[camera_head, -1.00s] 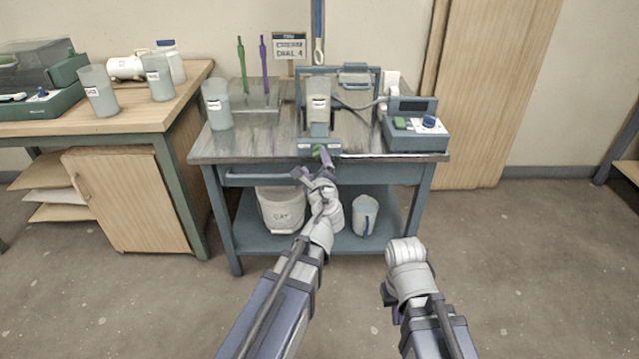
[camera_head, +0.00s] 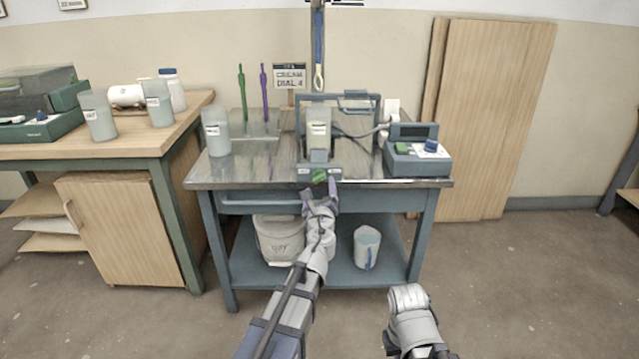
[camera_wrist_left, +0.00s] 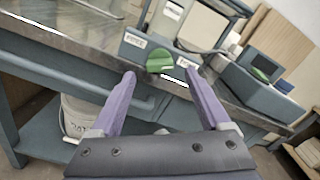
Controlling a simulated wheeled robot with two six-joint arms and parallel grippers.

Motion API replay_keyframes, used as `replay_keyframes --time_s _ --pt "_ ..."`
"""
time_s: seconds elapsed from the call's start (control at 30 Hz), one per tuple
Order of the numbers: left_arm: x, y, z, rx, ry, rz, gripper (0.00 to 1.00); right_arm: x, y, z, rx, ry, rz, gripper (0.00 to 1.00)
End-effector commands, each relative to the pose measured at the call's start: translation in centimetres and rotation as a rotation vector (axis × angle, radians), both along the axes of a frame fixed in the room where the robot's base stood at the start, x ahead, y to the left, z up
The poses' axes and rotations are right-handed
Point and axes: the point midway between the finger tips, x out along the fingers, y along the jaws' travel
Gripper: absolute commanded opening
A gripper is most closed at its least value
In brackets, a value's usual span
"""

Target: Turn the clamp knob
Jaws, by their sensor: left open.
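The clamp knob (camera_head: 320,176) is green and sits on the front of the grey clamp base (camera_head: 304,171) at the table's front edge. A pale labelled container (camera_head: 318,130) stands above the base. The knob also shows in the left wrist view (camera_wrist_left: 159,62), just beyond my fingertips and between their lines. My left gripper (camera_head: 319,189) is open and empty, in front of and slightly below the knob. Its two purple fingers (camera_wrist_left: 160,76) are spread apart. I cannot tell whether either touches the knob. My right arm shows low at the right, but its fingers are not visible.
A control box (camera_head: 417,158) with a green button and blue dial stands right of the clamp. A grey cup (camera_head: 216,131) and a rack with green and purple sticks stand left. A white bucket (camera_head: 281,240) and a jug (camera_head: 366,247) sit on the lower shelf.

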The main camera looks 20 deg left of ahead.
Motion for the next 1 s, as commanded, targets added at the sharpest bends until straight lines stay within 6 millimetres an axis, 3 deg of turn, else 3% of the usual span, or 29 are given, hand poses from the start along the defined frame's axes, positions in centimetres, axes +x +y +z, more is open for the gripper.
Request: replay_keyframes --time_s 0.03,0.2,0.53,1.0 --pt "1.2 0.3 0.0 0.0 0.0 0.001 0.8 0.0 0.0 0.0 0.0 0.0 0.0 0.0" --pt "3.4 0.9 0.0 -0.001 0.0 0.0 0.8 0.0 0.0 0.0 0.0 0.0 0.0 0.0" --pt "3.9 1.1 0.0 -0.001 0.0 0.0 0.8 0.0 0.0 0.0 0.0 0.0 0.0 0.0" --pt "3.9 1.1 0.0 -0.001 0.0 0.0 0.28 0.0 0.0 0.0 0.0 0.0 0.0 0.0"
